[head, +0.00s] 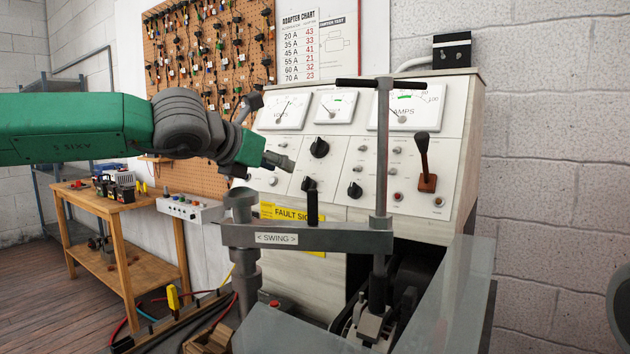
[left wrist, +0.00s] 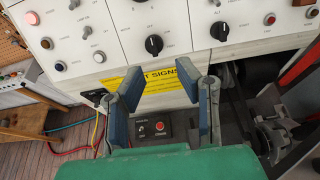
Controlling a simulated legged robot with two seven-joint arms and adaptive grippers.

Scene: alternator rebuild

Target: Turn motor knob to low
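The grey test bench panel (head: 340,165) carries several black knobs. An upper knob (head: 319,148) and a lower right knob (head: 355,190) show in the head view. Another black knob (left wrist: 153,45) shows in the left wrist view, ahead of the fingers. A small dark control box (left wrist: 154,130) has a red button and a small switch; it appears between the fingers. My left gripper (head: 265,133) is before the panel's left side. Its two fingers (left wrist: 158,82) are spread, with nothing held. My right gripper is out of view.
A grey swing arm (head: 335,238) with a tall T-handle (head: 383,150) stands before the panel. A yellow sign (head: 280,212) is partly hidden. A wooden bench (head: 115,205) stands at the left; a pegboard (head: 215,60) hangs behind. Cables lie on the floor.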

